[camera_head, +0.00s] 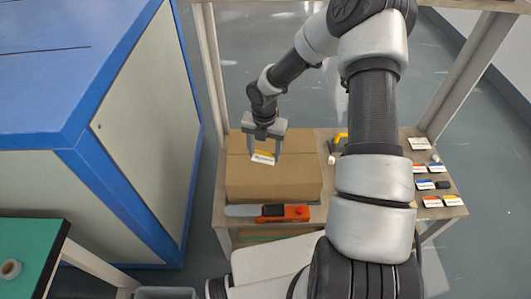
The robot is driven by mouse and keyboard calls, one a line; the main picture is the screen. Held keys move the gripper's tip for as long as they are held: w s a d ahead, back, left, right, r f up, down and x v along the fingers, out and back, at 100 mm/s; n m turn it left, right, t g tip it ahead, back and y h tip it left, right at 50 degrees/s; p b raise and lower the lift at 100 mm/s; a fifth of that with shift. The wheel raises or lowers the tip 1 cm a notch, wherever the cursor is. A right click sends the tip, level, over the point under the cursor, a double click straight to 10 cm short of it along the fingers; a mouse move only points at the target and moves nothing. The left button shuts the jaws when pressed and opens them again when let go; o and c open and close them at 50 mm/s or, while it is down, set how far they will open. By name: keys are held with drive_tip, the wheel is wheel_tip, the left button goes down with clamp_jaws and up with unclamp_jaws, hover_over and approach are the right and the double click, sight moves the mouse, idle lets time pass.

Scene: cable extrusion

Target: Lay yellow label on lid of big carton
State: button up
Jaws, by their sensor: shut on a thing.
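The big carton (242,185) is a brown closed box standing on the wooden table, left of my arm. The yellow label (263,157), a white card with a yellow band, is between the fingers of my gripper (264,153). My gripper is shut on it, over the far part of the carton's lid. The label looks tilted. I cannot tell whether it touches the lid.
Several colored labels (432,201) lie on the right of the table (398,217). An orange and black tool (285,213) lies in front of the carton. A yellow-handled item (338,140) sits behind my arm. A blue-edged machine (130,120) stands at left.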

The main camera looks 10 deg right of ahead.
sight(265, 170)
drive_tip(key=n, duration=0.1)
drive_tip(key=w+n, duration=0.1)
drive_tip(key=n, duration=0.1)
drive_tip(key=shift+w+d+f+n+b, duration=0.3)
drive_tip(key=shift+w+d+f+b, duration=0.05)
drive_tip(key=shift+w+d+b, duration=0.05)
wheel_tip(265, 170, down, 8)
drive_tip(key=b, duration=0.7)
drive_tip(key=shift+f, duration=0.15)
drive_tip(key=shift+f+b, duration=0.4)
drive_tip(key=shift+f, duration=0.2)
drive_tip(key=o, duration=0.9)
wheel_tip(265, 170, up, 18)
drive_tip(key=p, duration=0.4)
drive_tip(key=shift+f, duration=0.25)
